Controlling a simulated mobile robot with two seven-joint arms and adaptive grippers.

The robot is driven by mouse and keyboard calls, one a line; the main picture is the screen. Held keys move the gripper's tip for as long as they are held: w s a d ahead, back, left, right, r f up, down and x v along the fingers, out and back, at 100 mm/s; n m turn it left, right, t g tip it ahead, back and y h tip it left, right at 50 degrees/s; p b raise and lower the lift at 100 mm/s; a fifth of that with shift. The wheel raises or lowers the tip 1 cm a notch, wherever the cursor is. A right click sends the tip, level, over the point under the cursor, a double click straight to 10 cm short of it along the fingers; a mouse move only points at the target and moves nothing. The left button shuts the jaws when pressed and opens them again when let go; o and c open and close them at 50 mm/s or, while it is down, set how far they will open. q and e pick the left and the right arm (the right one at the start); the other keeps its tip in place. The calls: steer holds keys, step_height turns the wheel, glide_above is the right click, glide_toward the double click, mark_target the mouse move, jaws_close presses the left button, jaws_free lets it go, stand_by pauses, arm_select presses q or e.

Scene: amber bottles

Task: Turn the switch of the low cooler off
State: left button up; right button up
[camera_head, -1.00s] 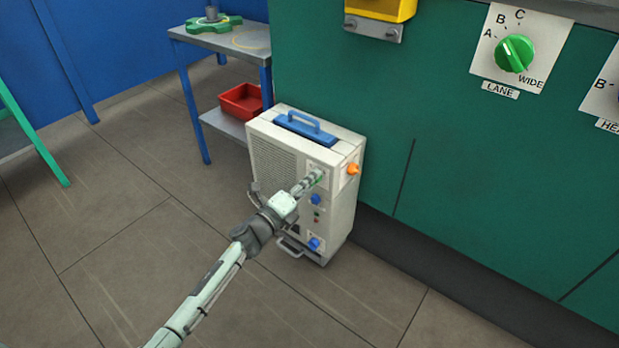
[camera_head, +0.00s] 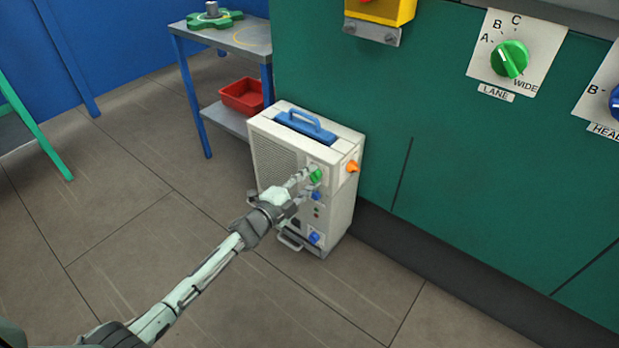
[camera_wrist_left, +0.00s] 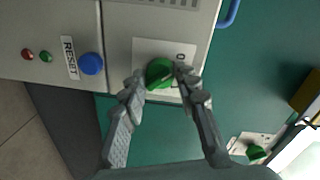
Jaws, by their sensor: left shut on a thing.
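The low cooler (camera_head: 335,207) is a cream box with a blue top handle, standing on the floor against the green machine. Its switch is a green knob (camera_head: 316,175) on a white plate on the front; it also shows in the left wrist view (camera_wrist_left: 159,73). My left gripper (camera_head: 306,181) reaches it from the lower left. In the left wrist view its two fingers (camera_wrist_left: 157,82) lie on either side of the green knob, shut on it. The fingers partly cover the plate's lettering, so the knob's setting is hard to read. My right gripper is out of view.
A blue button (camera_wrist_left: 92,64) marked RESET and small red and green lamps sit beside the switch. An orange knob (camera_head: 352,167) sticks out of the cooler's side. A metal shelf with a red bin (camera_head: 242,97) stands behind. The floor in front is clear.

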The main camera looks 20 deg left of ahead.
arm_select(q)
steer(key=shift+r, duration=0.1)
stand_by(0.4)
steer(key=o, duration=1.1)
steer(key=shift+o, duration=0.2)
steer(key=shift+s+a, duration=0.15)
steer(key=shift+s, duration=0.15)
steer(key=v, duration=1.1)
steer(key=shift+s, duration=0.2)
steer(key=s+a+f+n+g+y, duration=0.5)
steer(key=s+f+n+y, duration=0.25)
steer(key=n, duration=0.35)
steer(key=s+d+f+n+g, duration=0.2)
steer(key=s+n+g, duration=0.3)
steer(key=s, duration=1.2)
steer(key=f+g, duration=0.1)
steer(key=g, duration=0.2)
steer(key=shift+f+n, duration=0.25)
steer(key=shift+n, duration=0.05)
